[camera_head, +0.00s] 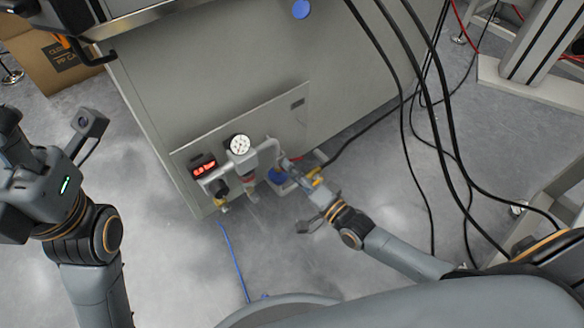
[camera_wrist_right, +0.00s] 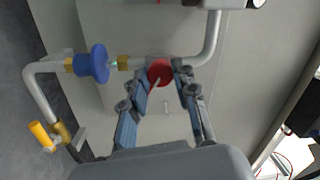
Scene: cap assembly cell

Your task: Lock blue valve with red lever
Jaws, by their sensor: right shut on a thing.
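The blue valve (camera_wrist_right: 93,64) is a round blue handwheel on a grey pipe, in the left of the wrist view. In the head view it is partly hidden behind my right gripper (camera_head: 290,168). The red lever (camera_wrist_right: 160,72) shows as a round red piece with a thin red arm, beside the blue valve along the same pipe line. My right gripper (camera_wrist_right: 166,78) is shut on the red lever, with a finger on each side of it. My left wrist (camera_head: 62,188) is raised at the left of the head view, and its fingertips cannot be made out.
A pressure gauge (camera_head: 238,144) and a red-lit display (camera_head: 203,166) sit on the grey cabinet (camera_head: 225,75). A yellow-handled valve (camera_wrist_right: 42,135) is on the lower pipe. Black cables (camera_head: 405,100) hang at the right. A blue hose (camera_head: 236,262) lies on the floor.

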